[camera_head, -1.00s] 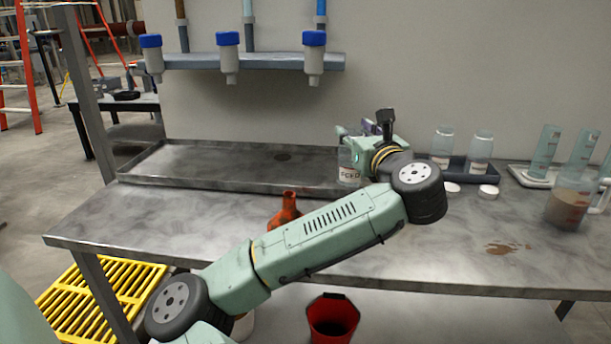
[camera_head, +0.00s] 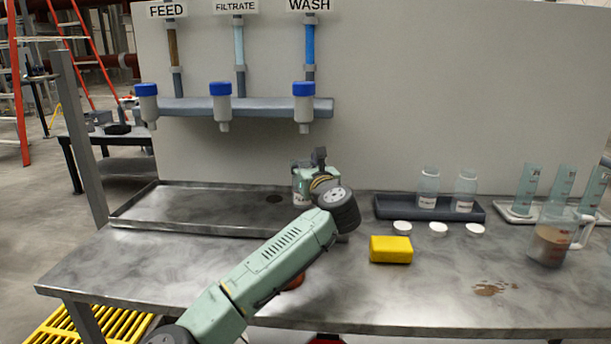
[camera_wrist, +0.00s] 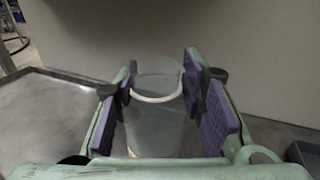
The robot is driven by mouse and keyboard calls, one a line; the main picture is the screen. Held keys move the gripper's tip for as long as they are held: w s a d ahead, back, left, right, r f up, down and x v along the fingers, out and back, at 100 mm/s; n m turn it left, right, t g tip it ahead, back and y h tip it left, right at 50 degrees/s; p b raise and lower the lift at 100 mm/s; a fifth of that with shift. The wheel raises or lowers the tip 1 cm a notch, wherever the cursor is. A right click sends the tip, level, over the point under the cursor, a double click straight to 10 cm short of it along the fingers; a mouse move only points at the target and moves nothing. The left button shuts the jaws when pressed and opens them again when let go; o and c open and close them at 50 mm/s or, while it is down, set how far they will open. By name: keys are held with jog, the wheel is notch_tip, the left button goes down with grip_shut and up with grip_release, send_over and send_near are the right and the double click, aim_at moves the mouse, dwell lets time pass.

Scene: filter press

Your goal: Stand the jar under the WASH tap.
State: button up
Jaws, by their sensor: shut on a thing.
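The jar (camera_wrist: 157,117) is clear with an open round rim, and it stands between the purple pads of my gripper (camera_wrist: 165,95) in the wrist view. My gripper is shut on it. In the head view my gripper (camera_head: 308,176) and the jar (camera_head: 300,196) are at the right part of the metal tray, below the WASH tap; my wrist hides most of the jar. I cannot tell whether the jar touches the tray. The WASH tap (camera_head: 303,108) is the rightmost of three blue-capped taps, under the WASH sign (camera_head: 309,5).
The shallow metal tray (camera_head: 150,222) has a dark drain hole. To the right are a dark rack (camera_head: 390,210) with two jars, white lids (camera_head: 402,228), a yellow sponge (camera_head: 390,249), cylinders, and a beaker (camera_head: 550,245) of brown liquid.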

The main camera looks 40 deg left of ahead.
jog(key=shift+f+p, duration=0.35)
jog(key=shift+f, duration=1.35)
jog(key=shift+f, duration=0.15)
jog(key=o, duration=1.1)
jog(key=shift+o, duration=0.2)
